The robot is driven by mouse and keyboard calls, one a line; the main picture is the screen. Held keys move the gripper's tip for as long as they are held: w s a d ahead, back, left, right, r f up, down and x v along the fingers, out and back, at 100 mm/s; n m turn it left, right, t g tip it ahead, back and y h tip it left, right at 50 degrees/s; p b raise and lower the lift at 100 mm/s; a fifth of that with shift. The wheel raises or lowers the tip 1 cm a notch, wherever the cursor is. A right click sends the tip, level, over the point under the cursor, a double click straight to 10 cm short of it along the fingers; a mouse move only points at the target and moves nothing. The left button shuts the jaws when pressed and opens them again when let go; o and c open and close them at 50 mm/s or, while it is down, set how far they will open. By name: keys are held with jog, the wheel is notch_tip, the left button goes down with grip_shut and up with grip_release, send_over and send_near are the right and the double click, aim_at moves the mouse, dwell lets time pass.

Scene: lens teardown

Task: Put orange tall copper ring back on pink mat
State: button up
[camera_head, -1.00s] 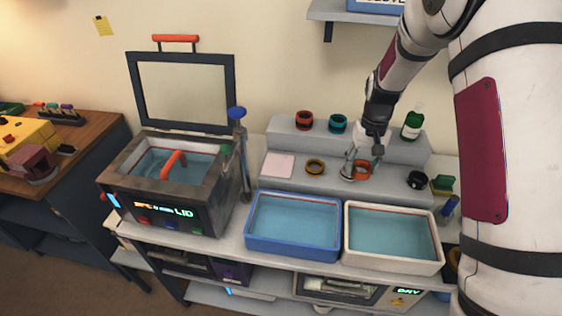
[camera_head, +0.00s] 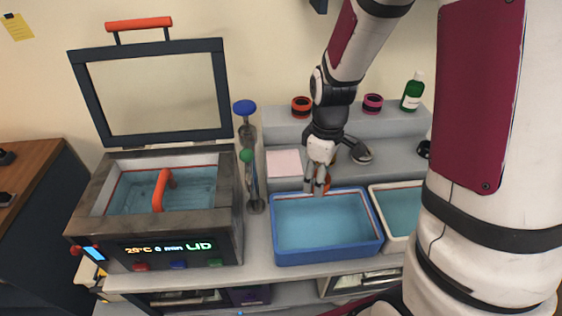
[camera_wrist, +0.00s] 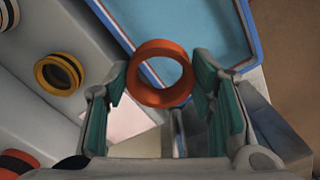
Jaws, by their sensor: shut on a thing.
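The orange copper ring (camera_wrist: 161,98) is held between the green pads of my gripper (camera_wrist: 160,75) in the wrist view. In the head view the ring (camera_head: 327,185) shows partly behind my gripper (camera_head: 318,188), near the back rim of the blue tray. The ring is off the surface. The pink mat (camera_head: 284,163) lies flat on the low grey step, to the left of and behind my gripper, and looks bare. In the wrist view a pale part of the mat (camera_wrist: 124,122) shows below the ring, partly hidden by my left finger.
The blue tray (camera_head: 328,258) of liquid stands in front, with a white tray (camera_head: 375,215) to its right. A tank with a raised lid (camera_head: 222,95) and tall tools (camera_head: 246,130) stand left of the mat. Other rings (camera_head: 301,107) and a green bottle (camera_head: 412,92) are on the upper step.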

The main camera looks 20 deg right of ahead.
send_over(285, 162)
jog(key=shift+s+f, duration=0.4)
jog(key=shift+f, duration=0.3)
jog(key=shift+w+a+f+p, duration=0.1)
jog(key=shift+f+p, duration=0.1)
jog(key=shift+f, duration=0.4)
jog(key=shift+w+d+f+p, duration=0.1)
jog(key=shift+f+p, duration=0.15)
jog(key=shift+f, duration=0.35)
jog(key=shift+w+a+f+p, duration=0.1)
jog(key=shift+f+p, duration=0.1)
jog(key=shift+f, duration=0.4)
jog(key=shift+f, duration=0.2)
jog(key=o, duration=1.2)
